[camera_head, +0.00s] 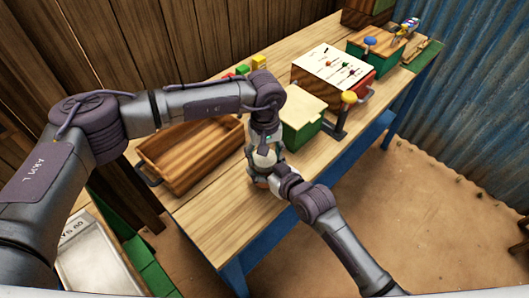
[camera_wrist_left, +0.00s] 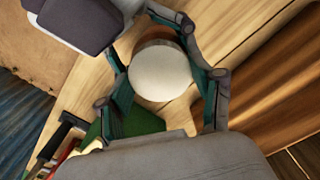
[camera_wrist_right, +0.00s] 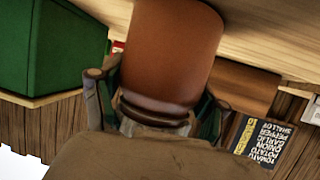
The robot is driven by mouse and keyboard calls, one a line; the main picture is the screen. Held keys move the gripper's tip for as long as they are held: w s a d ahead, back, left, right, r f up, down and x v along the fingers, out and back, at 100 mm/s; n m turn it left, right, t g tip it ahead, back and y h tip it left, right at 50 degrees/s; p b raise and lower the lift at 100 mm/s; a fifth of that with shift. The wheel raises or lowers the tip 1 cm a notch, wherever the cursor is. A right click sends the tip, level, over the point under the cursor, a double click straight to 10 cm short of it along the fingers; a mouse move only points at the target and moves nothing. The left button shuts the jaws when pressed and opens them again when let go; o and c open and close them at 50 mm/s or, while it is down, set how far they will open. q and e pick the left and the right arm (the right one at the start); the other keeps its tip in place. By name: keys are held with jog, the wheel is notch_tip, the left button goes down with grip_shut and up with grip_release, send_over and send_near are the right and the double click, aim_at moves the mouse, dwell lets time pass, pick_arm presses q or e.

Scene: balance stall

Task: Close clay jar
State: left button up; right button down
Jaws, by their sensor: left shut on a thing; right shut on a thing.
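The clay jar (camera_head: 262,184) stands on the wooden table near its front edge. Its orange-brown body fills the top of the right wrist view (camera_wrist_right: 172,50), with a dark ring round its narrower end. My right gripper (camera_wrist_right: 158,108) is shut on the jar from the side. A pale round lid (camera_wrist_left: 160,72) is between the fingers of my left gripper (camera_wrist_left: 163,78), which points down from above the jar. The lid covers most of the jar in the left wrist view. I cannot tell whether the lid touches the rim.
A wooden tray (camera_head: 150,172) lies to the left of the jar. A green box with a pale top (camera_head: 301,107) is just behind and right. Farther back are a wooden box with a white panel (camera_head: 331,65) and another green box (camera_head: 376,46).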

pick_arm(q)
jog(key=m, duration=1.2)
jog(key=shift+m, duration=0.4)
jog(key=o, duration=0.7)
jog(key=shift+o, duration=0.6)
jog(key=shift+d, duration=0.1)
jog(key=shift+r, duration=0.1)
jog(key=shift+r, duration=2.15)
